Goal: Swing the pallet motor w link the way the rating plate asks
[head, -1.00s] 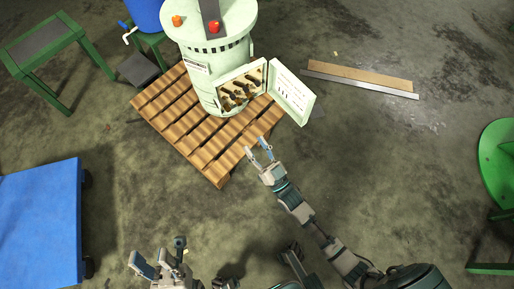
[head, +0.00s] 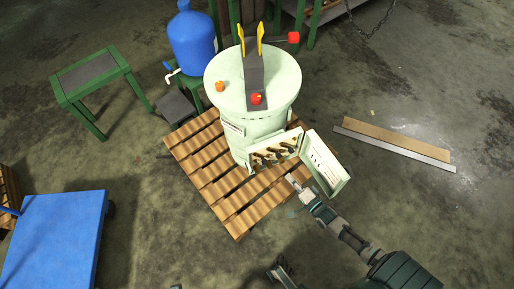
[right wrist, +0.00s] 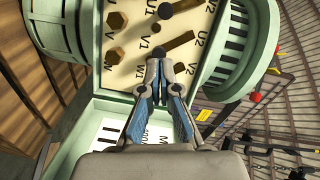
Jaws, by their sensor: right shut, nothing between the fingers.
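The pale green pallet motor (head: 265,124) stands upright on a wooden pallet (head: 222,200). Its terminal box (head: 276,150) is open, with several dark links on a cream board. Which bar is the W link I cannot tell. A white printed plate (head: 322,164) is inside the open lid, too small to read. My right gripper (head: 290,180) is shut and empty; its fingertips (right wrist: 160,68) are just below the stud.
The open lid (head: 334,172) stands close right of my right gripper. A red knob (head: 257,98) and an orange knob (head: 220,86) top the motor. A blue barrel (head: 191,42), green table (head: 92,78) and blue cart (head: 52,240) stand left. Floor to the right is mostly clear.

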